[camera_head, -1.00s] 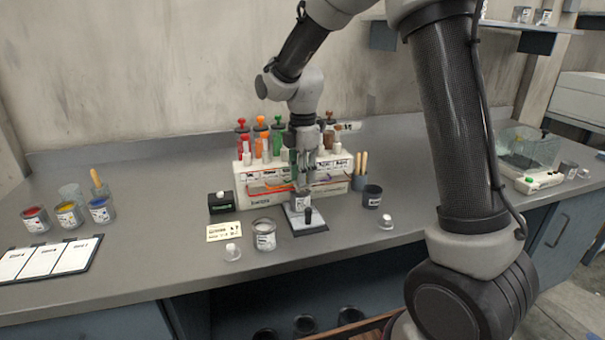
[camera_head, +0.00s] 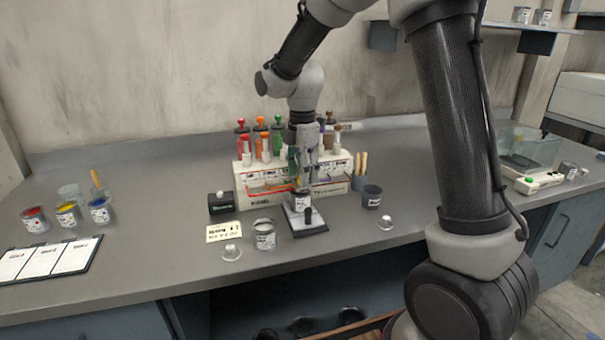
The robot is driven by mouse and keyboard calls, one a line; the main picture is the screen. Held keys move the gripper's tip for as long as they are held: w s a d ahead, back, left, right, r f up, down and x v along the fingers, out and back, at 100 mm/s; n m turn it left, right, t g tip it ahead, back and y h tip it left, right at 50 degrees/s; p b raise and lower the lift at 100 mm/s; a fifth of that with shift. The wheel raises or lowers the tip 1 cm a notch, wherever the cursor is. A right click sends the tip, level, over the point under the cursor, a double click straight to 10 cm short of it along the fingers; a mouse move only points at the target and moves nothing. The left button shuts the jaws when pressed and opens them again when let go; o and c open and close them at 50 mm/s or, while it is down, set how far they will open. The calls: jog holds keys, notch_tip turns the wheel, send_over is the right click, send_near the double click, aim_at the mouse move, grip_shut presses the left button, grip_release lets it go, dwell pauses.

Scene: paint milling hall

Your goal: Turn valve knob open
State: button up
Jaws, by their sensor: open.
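A white dispenser rack (camera_head: 222,201) stands on the bench against the wall side. It carries a row of canisters with coloured tops, among them red (camera_head: 241,128), orange (camera_head: 260,126) and green (camera_head: 278,125), and white valve fittings along its front. Coloured lines run across the front panel. My gripper (camera_head: 303,178) is open and points down in front of the rack's middle. It hides the valves behind it, and I cannot tell whether it touches a knob. A small can (camera_head: 301,201) stands below it on a flat scale-like plate (camera_head: 309,228).
A black box with a white button (camera_head: 221,204), a label card (camera_head: 224,232), an open can (camera_head: 264,236) and two small lids stand nearby. A dark cup (camera_head: 372,197) is to the right. Paint cans and a clipboard (camera_head: 45,259) lie left. The bench right of the dark cup is mostly clear.

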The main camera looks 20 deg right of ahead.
notch_tip(320, 180, up, 11)
jog(key=shift+r, duration=0.15)
dwell(0.4)
jog(key=s+d+m+t, duration=0.1)
jog(key=s+d+m, duration=0.4)
jog(key=s+m, duration=0.2)
jog(key=s+d+m+t, duration=0.2)
jog(key=s+d+m, duration=0.3)
jog(key=s, duration=0.6)
jog(key=s+d+r+m+t, duration=0.1)
jog(key=s+d+m, duration=0.4)
jog(key=s+m, duration=0.3)
jog(key=shift+s+m, duration=0.4)
jog(key=shift+s, duration=0.3)
